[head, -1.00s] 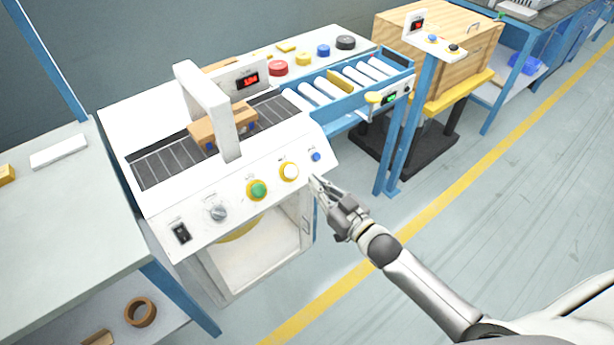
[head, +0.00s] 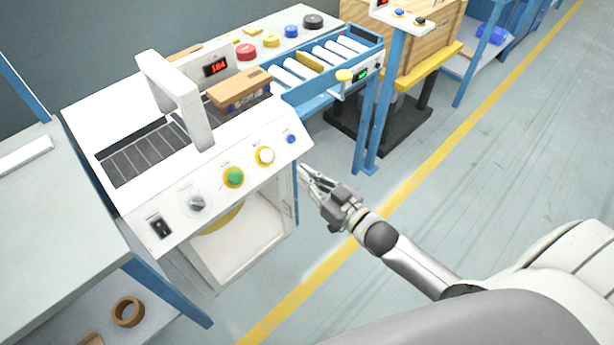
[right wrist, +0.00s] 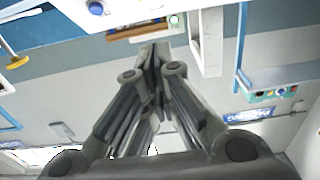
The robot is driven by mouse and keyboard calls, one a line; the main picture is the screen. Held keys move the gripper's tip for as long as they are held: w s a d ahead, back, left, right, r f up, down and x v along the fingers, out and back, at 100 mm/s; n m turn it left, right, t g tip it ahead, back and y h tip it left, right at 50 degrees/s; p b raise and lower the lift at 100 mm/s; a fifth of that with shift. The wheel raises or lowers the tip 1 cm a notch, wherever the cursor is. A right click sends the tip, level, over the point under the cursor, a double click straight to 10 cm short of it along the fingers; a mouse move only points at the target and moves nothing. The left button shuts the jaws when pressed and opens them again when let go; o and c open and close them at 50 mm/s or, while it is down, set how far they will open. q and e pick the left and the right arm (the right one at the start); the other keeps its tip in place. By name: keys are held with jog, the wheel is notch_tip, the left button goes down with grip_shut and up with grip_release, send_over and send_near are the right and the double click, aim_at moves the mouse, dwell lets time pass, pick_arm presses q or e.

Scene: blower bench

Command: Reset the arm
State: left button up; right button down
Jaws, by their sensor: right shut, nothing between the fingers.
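My right arm reaches in from the lower right of the head view. Its gripper (head: 308,178) is shut and empty, in the air just right of the white machine (head: 135,215) and its sloped control panel. In the right wrist view the fingers (right wrist: 155,52) are closed together with nothing between them. The panel carries a green button (head: 234,177), a white button (head: 265,156), a small blue button (head: 291,139), a grey knob (head: 197,203) and a black switch (head: 160,226). The gripper touches none of them. My left gripper is not in view.
A brown box (head: 238,90) lies on the conveyor, right of the white arch (head: 178,100). A blue roller table (head: 318,85) extends to the right, with a wooden crate (head: 435,45) behind a blue post. Grey floor (head: 480,170) is open at right.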

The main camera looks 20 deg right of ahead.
jog(key=s+d+f+m+g+h, duration=0.15)
jog(key=s+f, duration=0.25)
jog(key=f, duration=0.6)
jog(key=s+d+f+g+h, duration=0.2)
jog(key=s+f+g, duration=0.1)
jog(key=f, duration=0.7)
jog(key=s+d+f+g+h, duration=0.15)
jog(key=s+f, duration=0.25)
jog(key=f, duration=0.6)
jog(key=s+f+g, duration=0.3)
jog(key=s+f, duration=0.3)
jog(key=s, duration=0.4)
jog(key=s+a+f+g, duration=0.1)
jog(key=s+f+g, duration=0.2)
jog(key=s, duration=0.8)
jog(key=s+a+f+g+h, duration=0.1)
jog(key=s+f+g, duration=0.3)
jog(key=s+f, duration=0.4)
jog(key=shift+s+f, duration=0.3)
jog(key=shift+s, duration=0.85)
dwell(0.5)
